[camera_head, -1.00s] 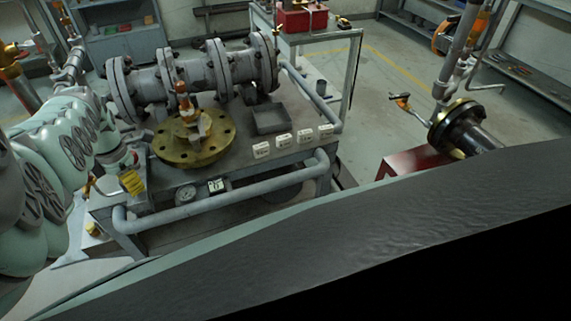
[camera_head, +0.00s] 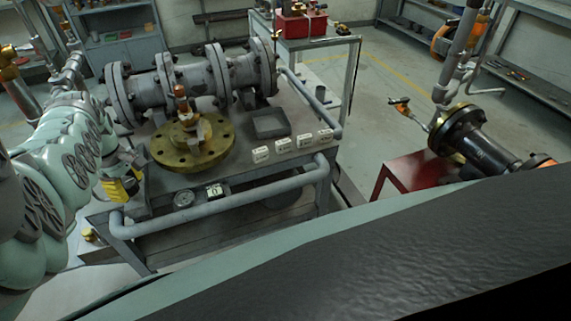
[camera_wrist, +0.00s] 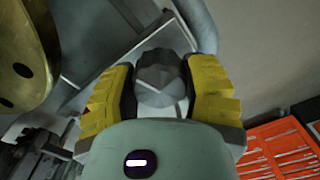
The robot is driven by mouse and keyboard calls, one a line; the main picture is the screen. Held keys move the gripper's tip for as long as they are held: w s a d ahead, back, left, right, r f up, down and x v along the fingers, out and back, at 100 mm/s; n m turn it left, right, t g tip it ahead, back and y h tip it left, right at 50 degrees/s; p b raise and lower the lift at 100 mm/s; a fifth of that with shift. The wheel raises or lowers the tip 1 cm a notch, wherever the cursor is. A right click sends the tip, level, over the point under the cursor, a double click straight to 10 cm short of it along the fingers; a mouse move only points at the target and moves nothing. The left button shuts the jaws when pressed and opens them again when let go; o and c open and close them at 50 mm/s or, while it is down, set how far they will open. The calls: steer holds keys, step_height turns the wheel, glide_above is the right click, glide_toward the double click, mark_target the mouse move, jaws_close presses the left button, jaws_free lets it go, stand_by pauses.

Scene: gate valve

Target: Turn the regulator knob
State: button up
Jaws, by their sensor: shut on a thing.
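The regulator knob (camera_wrist: 160,78) is a dark grey, faceted round cap in the wrist view. It sits between the two yellow ribbed fingers of my gripper (camera_wrist: 158,72), which is shut on it. In the head view my gripper (camera_head: 122,188) is at the left front of the metal bench (camera_head: 260,170), beside the brass flange (camera_head: 170,155). The knob is hidden there behind my gripper and arm.
The brass flange (camera_wrist: 22,62) is close at the upper left in the wrist view. A round gauge (camera_head: 184,198) and a small display (camera_head: 214,190) sit near the bench front, above a grey pipe rail (camera_head: 230,203). A red stand (camera_head: 412,172) is at right.

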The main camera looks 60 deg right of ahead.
steer(key=m, duration=1)
steer(key=shift+w, duration=0.1)
steer(key=m, duration=0.4)
steer(key=shift+a+f+m+b, duration=0.1)
steer(key=shift+f+m+b, duration=0.05)
steer(key=shift+m+b, duration=0.15)
steer(key=m+b, duration=0.1)
steer(key=m, duration=0.2)
steer(key=shift+m+b, duration=0.3)
steer(key=m+b, duration=0.1)
steer(key=m, duration=0.2)
steer(key=shift+m, duration=0.3)
steer(key=m+b, duration=0.2)
steer(key=m, duration=0.4)
steer(key=shift+b, duration=0.3)
steer(key=shift+m, duration=0.3)
steer(key=o, duration=1.2)
